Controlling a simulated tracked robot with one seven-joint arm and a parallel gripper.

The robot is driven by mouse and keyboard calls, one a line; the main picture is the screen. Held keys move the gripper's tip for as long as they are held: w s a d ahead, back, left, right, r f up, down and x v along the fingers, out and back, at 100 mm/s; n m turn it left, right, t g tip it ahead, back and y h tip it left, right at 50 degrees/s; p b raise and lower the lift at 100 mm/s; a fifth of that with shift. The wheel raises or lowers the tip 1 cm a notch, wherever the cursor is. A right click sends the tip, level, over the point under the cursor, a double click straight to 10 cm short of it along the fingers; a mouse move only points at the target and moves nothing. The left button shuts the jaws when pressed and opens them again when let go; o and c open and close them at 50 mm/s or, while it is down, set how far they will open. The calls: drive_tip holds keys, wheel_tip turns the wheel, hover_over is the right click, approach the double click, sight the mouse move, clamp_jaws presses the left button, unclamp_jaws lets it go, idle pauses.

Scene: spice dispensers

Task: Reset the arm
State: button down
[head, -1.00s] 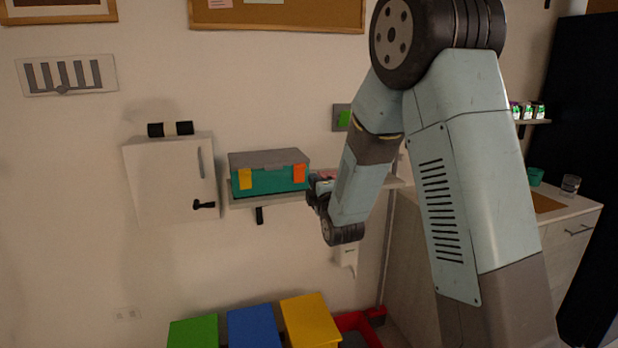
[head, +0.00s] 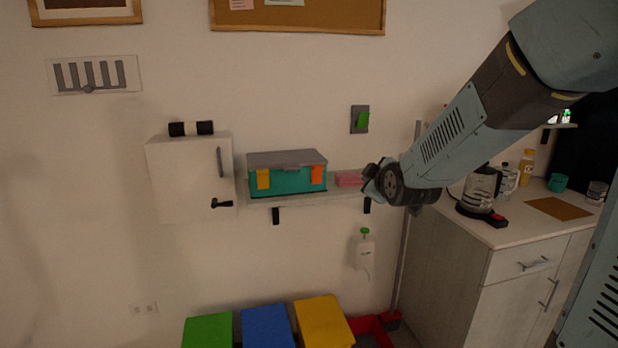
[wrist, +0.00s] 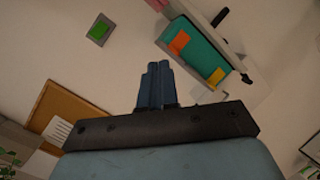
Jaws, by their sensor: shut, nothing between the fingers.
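My gripper (wrist: 158,66) shows in the wrist view with its two blue fingers pressed together and nothing between them. In the head view my arm reaches in from the upper right, and its wrist end (head: 388,186) is in front of the right part of the wall shelf. The fingers are hard to make out in the head view. The gripper appears clear of the things around it.
A teal toolbox (head: 287,178) and a pink item (head: 349,179) stand on the wall shelf (head: 300,201). A white cabinet (head: 185,180) hangs left. A counter (head: 520,225) with a coffee pot (head: 480,188) stands right. Coloured bins (head: 267,326) are below. The left wall is open.

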drive_tip(key=s+d+m+g, duration=0.2)
drive_tip(key=s+m+g, duration=0.1)
drive_tip(key=s, duration=0.7)
drive_tip(key=s+d+r+m+g+h, duration=0.1)
drive_tip(key=s+m, duration=0.4)
drive_tip(key=s, duration=0.5)
drive_tip(key=s+d+m+g+h, duration=0.1)
drive_tip(key=s+d+m+g, duration=0.3)
drive_tip(key=s, duration=0.5)
drive_tip(key=shift+s+d+r+g, duration=0.3)
drive_tip(key=shift+s+d, duration=0.1)
drive_tip(key=shift+d, duration=0.15)
